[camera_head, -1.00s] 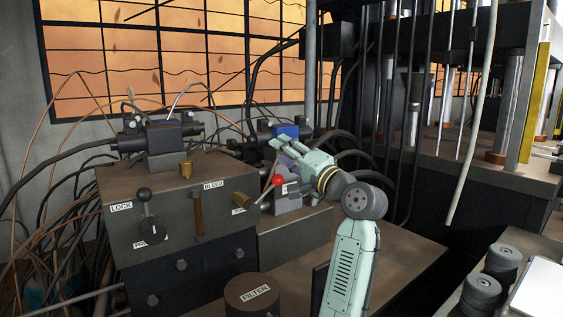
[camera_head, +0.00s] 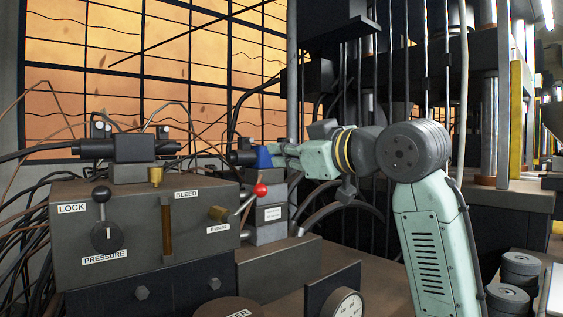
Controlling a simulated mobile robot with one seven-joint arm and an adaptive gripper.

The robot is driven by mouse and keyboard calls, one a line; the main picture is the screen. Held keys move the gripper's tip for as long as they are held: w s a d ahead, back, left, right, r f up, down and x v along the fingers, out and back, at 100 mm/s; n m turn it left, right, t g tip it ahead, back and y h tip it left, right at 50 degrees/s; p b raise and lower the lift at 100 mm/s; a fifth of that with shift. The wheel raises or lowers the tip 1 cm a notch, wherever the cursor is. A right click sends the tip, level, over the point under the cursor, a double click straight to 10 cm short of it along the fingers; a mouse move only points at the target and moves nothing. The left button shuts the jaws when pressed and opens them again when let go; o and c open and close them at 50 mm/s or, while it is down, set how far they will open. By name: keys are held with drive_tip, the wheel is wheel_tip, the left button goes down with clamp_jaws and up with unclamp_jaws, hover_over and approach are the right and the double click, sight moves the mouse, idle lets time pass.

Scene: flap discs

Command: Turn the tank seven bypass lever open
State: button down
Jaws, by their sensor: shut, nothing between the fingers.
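The block has a white label (camera_head: 272,213) too small to read, so I cannot confirm that this is the tank seven lever. My gripper (camera_head: 275,151) is shut and empty, pointing left above the block. Its tips overlap a blue valve part (camera_head: 263,157) in the picture; I cannot tell whether they touch. The red knob is below the tips, apart from them.
A grey manifold (camera_head: 72,235) at left carries a black-knobbed lever (camera_head: 102,196), with LOCK, PRESSURE and BLEED labels. A round gauge (camera_head: 347,304) stands in front. Black hoses (camera_head: 345,212) curve behind the arm.

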hover_over(248, 202)
drive_tip(key=s+d, duration=0.2)
drive_tip(key=d, duration=0.1)
drive_tip(key=f, duration=0.2)
drive_tip(key=w+f, duration=0.1)
drive_tip(key=f, duration=0.1)
drive_tip(key=shift+w+d, duration=0.15)
drive_tip(key=shift+w, duration=0.05)
drive_tip(key=shift+p, duration=0.35)
drive_tip(key=shift+w+d+f+m, duration=0.15)
drive_tip(key=shift+d+f+m, duration=0.1)
drive_tip(key=shift+m, duration=0.15)
